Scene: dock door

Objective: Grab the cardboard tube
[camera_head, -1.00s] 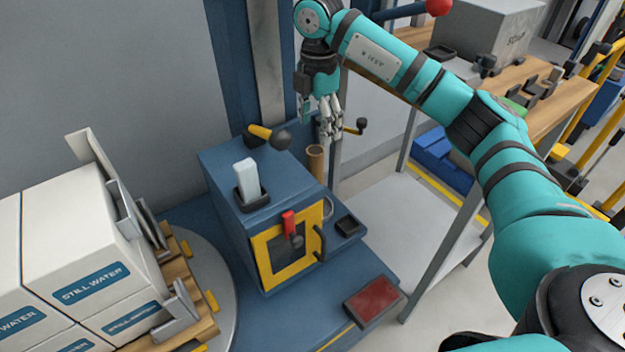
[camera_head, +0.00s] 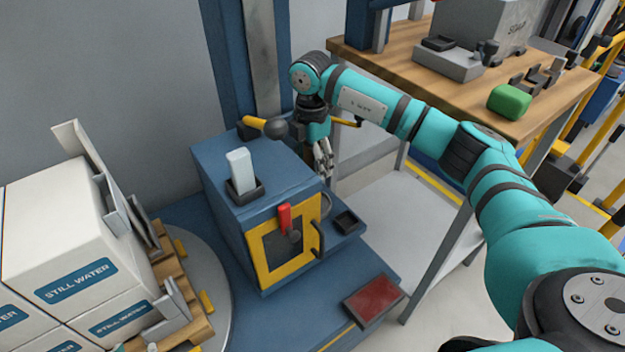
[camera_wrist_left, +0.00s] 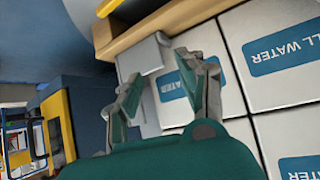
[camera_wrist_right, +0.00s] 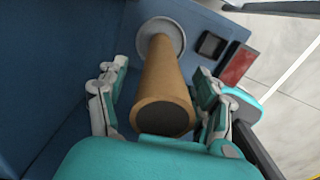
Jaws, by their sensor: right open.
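The cardboard tube (camera_wrist_right: 165,85) is a brown cylinder with a dark open end. In the right wrist view it stands on a round grey base (camera_wrist_right: 160,36) and lies between the two fingers of my right gripper (camera_wrist_right: 160,110). The fingers are spread on either side with gaps; they do not close on it. In the head view my right gripper (camera_head: 323,158) is at the rear right corner of the blue machine, and the tube is hidden there. My left gripper (camera_wrist_left: 165,92) is open, with fingers apart near the water boxes; it does not show in the head view.
Still-water boxes (camera_head: 60,230) stand on a pallet at left. A wooden bench (camera_head: 400,70) with a green object (camera_head: 510,101) is behind my right arm. A red pad (camera_head: 373,298) lies in front.

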